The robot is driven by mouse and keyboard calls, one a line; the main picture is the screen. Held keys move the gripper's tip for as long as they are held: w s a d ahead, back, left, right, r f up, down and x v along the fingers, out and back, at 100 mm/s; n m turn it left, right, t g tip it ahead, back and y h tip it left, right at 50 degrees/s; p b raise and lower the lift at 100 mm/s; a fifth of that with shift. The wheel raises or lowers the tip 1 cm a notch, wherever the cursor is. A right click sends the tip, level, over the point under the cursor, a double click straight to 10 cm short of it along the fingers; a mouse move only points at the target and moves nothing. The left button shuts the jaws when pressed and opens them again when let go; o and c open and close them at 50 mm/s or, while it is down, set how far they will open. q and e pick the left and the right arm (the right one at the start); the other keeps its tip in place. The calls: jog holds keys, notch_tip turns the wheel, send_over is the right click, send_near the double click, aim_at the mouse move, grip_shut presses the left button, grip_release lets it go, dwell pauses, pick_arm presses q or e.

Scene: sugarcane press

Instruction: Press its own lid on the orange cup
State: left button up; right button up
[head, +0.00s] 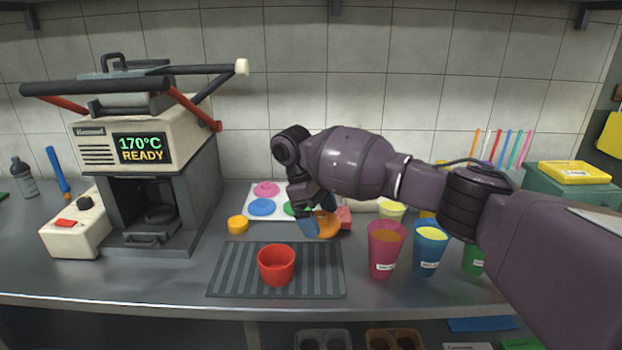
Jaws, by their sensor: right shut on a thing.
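My right gripper (320,219) reaches in from the right, points down and is shut on an orange round lid (327,229). It holds the lid tilted, just behind the right part of the ribbed mat; the fingers partly hide it. I cannot pick out a cup with clearly orange walls. A pink cup (384,257) with an orange top surface stands upright to the right of the lid, apart from it. A red-orange cup (276,267) stands upright and open on the ribbed mat (322,284). My left gripper is not in view.
A white tray (249,211) with coloured lids lies behind the mat. A blue cup (430,254) and a green cup (473,261) stand right of the pink cup. A small yellow-orange piece (238,224) lies left. The press (150,165) fills the left side.

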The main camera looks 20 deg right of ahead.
jog(key=s+f+m, duration=0.2)
jog(key=s, duration=0.1)
jog(key=s+f+m+g+y+p, duration=0.1)
jog(key=s+f+m, duration=0.1)
jog(key=s+f, duration=0.1)
jog(key=s+f+m+y, duration=0.1)
jog(key=s+f+m, duration=0.1)
jog(key=s, duration=0.2)
jog(key=shift+s+f+p, duration=0.2)
jog(key=shift+s+p, duration=0.15)
jog(key=s+d+f+m+p, duration=0.1)
jog(key=s+f, duration=0.3)
jog(key=s, duration=0.4)
jog(key=s+d+f+m+y+p, duration=0.1)
jog(key=s+f+m, duration=0.2)
jog(key=s, duration=0.5)
jog(key=shift+x, duration=0.8)
jog(key=shift+d, duration=0.1)
